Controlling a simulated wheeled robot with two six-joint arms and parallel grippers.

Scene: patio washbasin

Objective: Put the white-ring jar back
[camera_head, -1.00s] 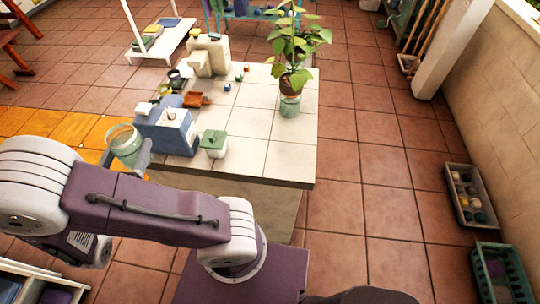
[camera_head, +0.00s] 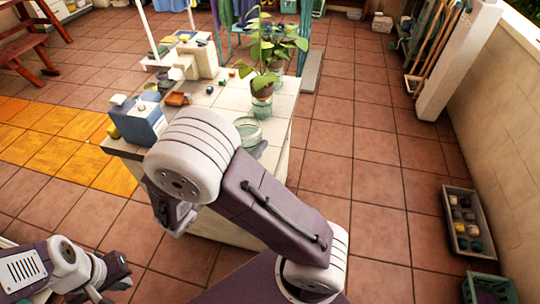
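A clear, pale green glass jar (camera_head: 248,130) with a light rim shows just past my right arm's elbow, in front of the potted plant. I take it for the white-ring jar; a ring cannot be made out clearly. A small grey part of my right gripper (camera_head: 260,149) shows at its lower right side, seemingly shut on it; the rest is hidden behind my arm. The jar looks upright over the right part of the tiled table (camera_head: 285,103); whether it touches the top is unclear. My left gripper (camera_head: 104,288) is low at the left, away from the table, its fingers unclear.
The potted plant (camera_head: 277,48) stands in a glass vessel right behind the jar. A blue box (camera_head: 138,122) and small items fill the table's left side. My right arm hides the near middle. Crates (camera_head: 463,222) lie by the right wall; floor between is clear.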

